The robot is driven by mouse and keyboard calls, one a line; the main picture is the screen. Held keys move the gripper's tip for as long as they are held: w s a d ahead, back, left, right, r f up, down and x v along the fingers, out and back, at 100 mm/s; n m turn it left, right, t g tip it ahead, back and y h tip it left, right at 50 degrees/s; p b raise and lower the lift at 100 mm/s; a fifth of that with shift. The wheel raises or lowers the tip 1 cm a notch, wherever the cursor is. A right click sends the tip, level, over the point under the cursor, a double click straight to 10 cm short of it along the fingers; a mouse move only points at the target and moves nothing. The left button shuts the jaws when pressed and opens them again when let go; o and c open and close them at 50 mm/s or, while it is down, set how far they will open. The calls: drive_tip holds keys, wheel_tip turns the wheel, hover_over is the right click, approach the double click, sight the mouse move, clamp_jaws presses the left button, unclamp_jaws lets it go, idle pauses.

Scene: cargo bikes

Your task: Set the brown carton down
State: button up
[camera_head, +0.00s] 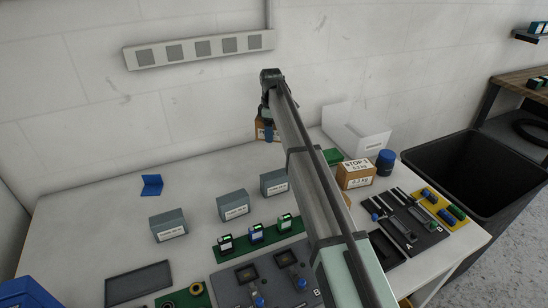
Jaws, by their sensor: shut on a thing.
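My gripper (268,132) is at the far end of my outstretched arm, near the back wall. It is shut on a brown carton (261,135), which shows partly behind the fingers with a pale label. The carton is upright at the back of the white table (110,225). I cannot tell whether its base touches the table. A second brown carton (355,174), labelled "STOP 1", stands on the right part of the table, apart from my gripper.
Several grey labelled boxes (168,225) stand left of my arm. A blue angled piece (151,186) lies farther left. A white panel (357,135), a blue canister (385,162) and tool trays are on the right. A black bin (460,160) stands beyond the right edge.

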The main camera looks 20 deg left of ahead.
sight(274, 156)
drive_tip(key=shift+w+d+r+n, duration=0.1)
drive_tip(key=shift+w+d+n, duration=0.3)
drive_tip(key=shift+w+d, duration=0.15)
drive_tip(key=n, duration=0.2)
drive_tip(key=shift+w+a+n, duration=0.2)
drive_tip(key=shift+w+n, duration=0.05)
drive_tip(key=shift+n, duration=0.15)
drive_tip(key=n, duration=0.3)
drive_tip(key=shift+n, duration=0.3)
drive_tip(key=shift+f, duration=5)
drive_tip(key=shift+f, duration=0.1)
drive_tip(key=o, duration=1.4)
wheel_tip(274, 156, up, 12)
drive_tip(key=shift+r, duration=0.15)
